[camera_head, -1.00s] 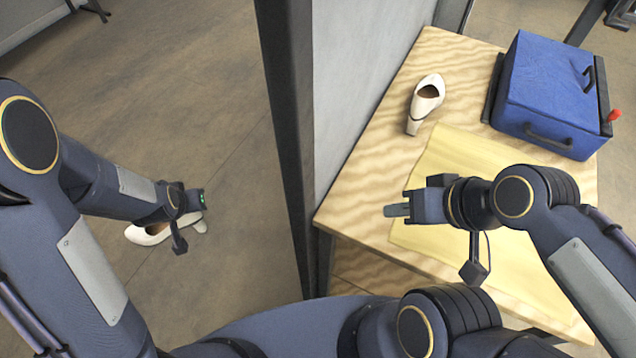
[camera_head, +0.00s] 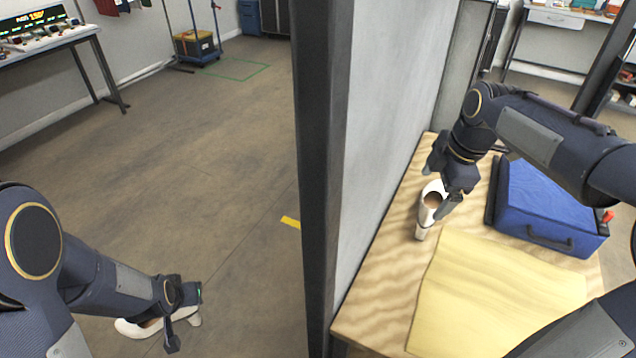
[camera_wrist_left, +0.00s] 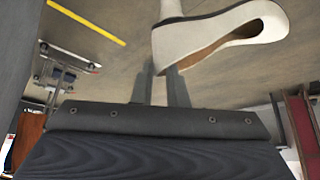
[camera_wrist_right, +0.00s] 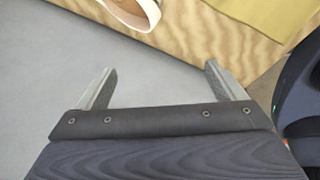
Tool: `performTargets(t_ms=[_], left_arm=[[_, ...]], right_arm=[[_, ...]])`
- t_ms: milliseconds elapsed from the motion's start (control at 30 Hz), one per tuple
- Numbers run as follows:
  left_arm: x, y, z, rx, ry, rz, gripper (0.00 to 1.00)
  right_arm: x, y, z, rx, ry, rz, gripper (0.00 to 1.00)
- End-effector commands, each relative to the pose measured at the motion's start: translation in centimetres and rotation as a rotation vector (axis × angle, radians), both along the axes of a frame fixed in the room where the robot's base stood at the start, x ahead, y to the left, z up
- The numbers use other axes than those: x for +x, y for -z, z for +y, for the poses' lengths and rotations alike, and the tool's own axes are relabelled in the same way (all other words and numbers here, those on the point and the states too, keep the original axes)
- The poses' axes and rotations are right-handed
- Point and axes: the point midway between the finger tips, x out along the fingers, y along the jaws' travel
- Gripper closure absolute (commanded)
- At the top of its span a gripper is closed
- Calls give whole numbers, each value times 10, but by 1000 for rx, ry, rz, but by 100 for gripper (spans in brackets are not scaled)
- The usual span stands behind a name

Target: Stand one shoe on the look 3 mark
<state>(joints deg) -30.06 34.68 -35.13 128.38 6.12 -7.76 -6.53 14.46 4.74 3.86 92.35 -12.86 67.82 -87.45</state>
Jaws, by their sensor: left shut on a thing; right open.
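A white heeled shoe (camera_head: 135,328) is held off to the left, above the floor, by my left gripper (camera_head: 187,306). In the left wrist view this shoe (camera_wrist_left: 215,38) lies across the shut fingers (camera_wrist_left: 162,80). A second white shoe (camera_head: 424,222) stands on the wooden table beside the grey wall. My right gripper (camera_head: 441,184) is open at this shoe's far side. In the right wrist view the shoe (camera_wrist_right: 135,12) is ahead of the open fingers (camera_wrist_right: 160,85), not between them. I see no mark that reads as look 3.
A yellow sheet (camera_head: 490,295) and a blue case (camera_head: 545,205) lie on the table (camera_head: 378,285). A wall with a dark post (camera_head: 322,180) divides the table from the floor at left. A yellow strip (camera_head: 291,222) and a green outline (camera_head: 232,69) mark the open floor.

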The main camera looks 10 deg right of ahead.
Motion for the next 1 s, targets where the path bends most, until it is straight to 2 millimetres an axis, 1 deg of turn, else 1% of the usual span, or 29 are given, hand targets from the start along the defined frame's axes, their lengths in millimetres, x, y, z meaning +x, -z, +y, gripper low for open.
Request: performTargets(t_ms=[33, 200, 400, 500, 600, 700, 767, 867, 1000], left_arm=[[0, -7, 0, 0, 1, -1, 100], [0, -17, 0, 0, 1, -1, 100], [0, -28, 0, 0, 1, -1, 100], [0, -33, 0, 0, 1, -1, 100], [0, -36, 0, 0, 1, -1, 100], [0, -38, 0, 0, 1, -1, 100], [0, -39, 0, 0, 1, -1, 100], [0, -40, 0, 0, 1, -1, 100], [0, -44, 0, 0, 1, -1, 100]], right_arm=[[13, -1, -9, -23, -69, 12, 10], [50, 9, -38, -104, -344, 49, 10], [87, 30, -73, -167, -666, 101, 10], [99, 43, -88, -184, -804, 123, 10], [108, 54, -99, -193, -914, 139, 10], [113, 62, -106, -197, -986, 149, 10], [115, 65, -109, -200, -1013, 154, 10], [116, 75, -111, -199, -1036, 158, 10], [115, 99, -111, -198, -1040, 160, 10]])
